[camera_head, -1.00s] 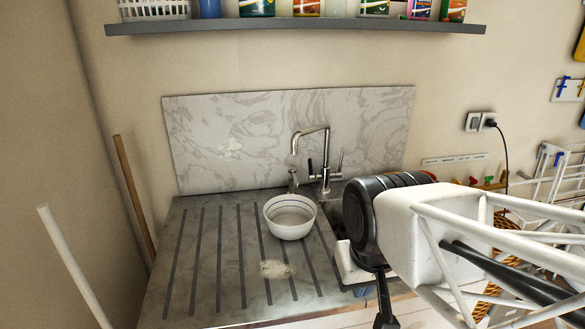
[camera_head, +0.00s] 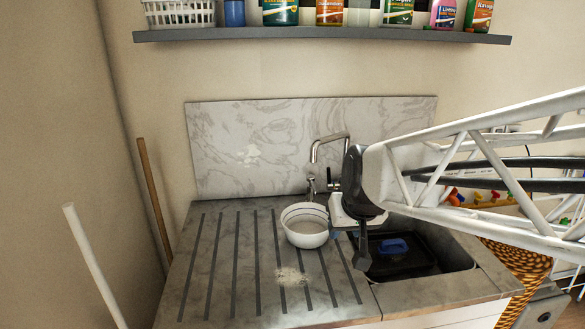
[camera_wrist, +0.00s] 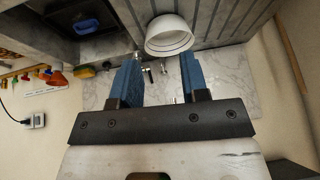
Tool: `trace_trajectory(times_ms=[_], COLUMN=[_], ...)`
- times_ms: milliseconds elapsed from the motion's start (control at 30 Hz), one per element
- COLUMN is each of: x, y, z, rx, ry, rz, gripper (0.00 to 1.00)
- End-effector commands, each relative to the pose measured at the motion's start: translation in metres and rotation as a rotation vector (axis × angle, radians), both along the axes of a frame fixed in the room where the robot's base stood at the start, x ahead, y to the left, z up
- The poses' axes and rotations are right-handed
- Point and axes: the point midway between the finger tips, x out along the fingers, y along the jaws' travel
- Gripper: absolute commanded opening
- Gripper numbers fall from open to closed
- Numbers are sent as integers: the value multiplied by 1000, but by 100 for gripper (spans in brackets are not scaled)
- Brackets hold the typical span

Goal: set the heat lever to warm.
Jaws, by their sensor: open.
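The chrome tap (camera_head: 330,138) stands behind the sink, in front of the marbled splashback. A small dark-tipped lever (camera_head: 329,178) shows beside its body; I cannot tell whether this is the heat lever or how it is set. My arm hides the tap's right side in the head view. My gripper (camera_wrist: 160,76) is open, with its two blue fingers apart and nothing held between them. In the wrist view, the tap's small chrome parts (camera_wrist: 164,66) show between the fingers, beyond the tips. In the head view, the gripper is near the tap, with its fingers mostly hidden.
A white bowl (camera_head: 305,222) stands on the grooved drainboard (camera_head: 230,290), close to the gripper. The dark sink basin (camera_head: 430,250) holds a blue item (camera_head: 393,247). A shelf (camera_head: 320,35) of bottles hangs above. The drainboard's left side is clear.

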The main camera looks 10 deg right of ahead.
Motion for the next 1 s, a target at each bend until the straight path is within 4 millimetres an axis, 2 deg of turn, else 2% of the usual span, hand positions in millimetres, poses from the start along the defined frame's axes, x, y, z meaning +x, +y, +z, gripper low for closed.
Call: trace_trajectory(times_ms=[33, 100, 333, 600, 800, 1000], x=[22, 52, 149, 254, 321, 374], y=[0, -1, -8, -25, -43, -58], z=[-2, -2, -11, -37, -62, -82], rx=[6, 12, 13, -20, -70, -139], ry=[-26, -71, -217, -376, -486, -585], rz=[-1, -4, -26, -79, -131, -167], gripper=[41, 41, 41, 41, 41, 41])
